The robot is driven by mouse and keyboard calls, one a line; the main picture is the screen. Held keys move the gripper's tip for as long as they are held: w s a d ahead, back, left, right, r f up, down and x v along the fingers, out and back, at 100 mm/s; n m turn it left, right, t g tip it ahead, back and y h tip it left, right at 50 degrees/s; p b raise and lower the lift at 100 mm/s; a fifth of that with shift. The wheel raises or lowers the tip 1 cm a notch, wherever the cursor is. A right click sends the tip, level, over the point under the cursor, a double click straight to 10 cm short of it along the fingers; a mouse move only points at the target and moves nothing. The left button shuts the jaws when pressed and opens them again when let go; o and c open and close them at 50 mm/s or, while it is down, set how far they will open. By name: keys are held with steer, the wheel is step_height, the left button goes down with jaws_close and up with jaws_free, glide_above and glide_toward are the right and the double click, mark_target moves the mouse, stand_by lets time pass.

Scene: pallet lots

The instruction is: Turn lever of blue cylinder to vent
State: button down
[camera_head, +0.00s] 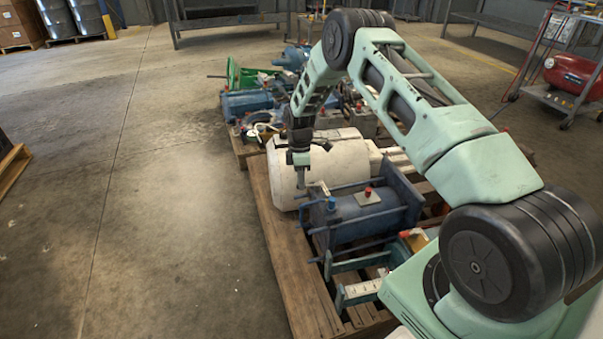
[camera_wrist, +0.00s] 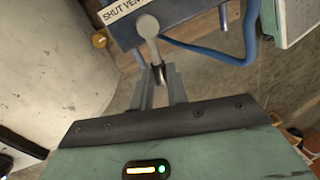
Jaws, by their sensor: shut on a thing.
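The blue cylinder (camera_head: 375,210) lies on a wooden pallet in the head view, with a red knob on top. In the wrist view the cylinder's blue end block (camera_wrist: 190,12) is at the top edge. It bears a white label (camera_wrist: 115,12) that reads "SHUT" and then "VEN", cut short. A light grey lever (camera_wrist: 149,28) hangs from a round hub beside the label and points down the picture. My gripper (camera_wrist: 158,78) is shut on the lever's lower end. In the head view my gripper (camera_head: 300,178) points down at the cylinder's left end, where the lever is too small to make out.
A white cylindrical housing (camera_head: 290,165) lies just behind the blue cylinder, close to my gripper. A blue hose (camera_wrist: 215,50) curves right of the lever, and a brass fitting (camera_wrist: 99,40) sits left of it. Other machine parts crowd the pallet (camera_head: 285,275).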

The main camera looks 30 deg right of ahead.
steer(key=shift+s+a+n+p, duration=0.2)
steer(key=shift+s+n+p, duration=0.25)
steer(key=shift+n, duration=0.45)
steer(key=c, duration=1.4)
jaws_free()
steer(key=shift+o, duration=0.2)
steer(key=p+v, duration=0.3)
steer(key=v, duration=1.4)
steer(key=shift+w+a+r+p, duration=0.2)
steer(key=shift+a+r+p, duration=0.05)
steer(key=shift+p, duration=0.15)
steer(key=shift+a, duration=0.1)
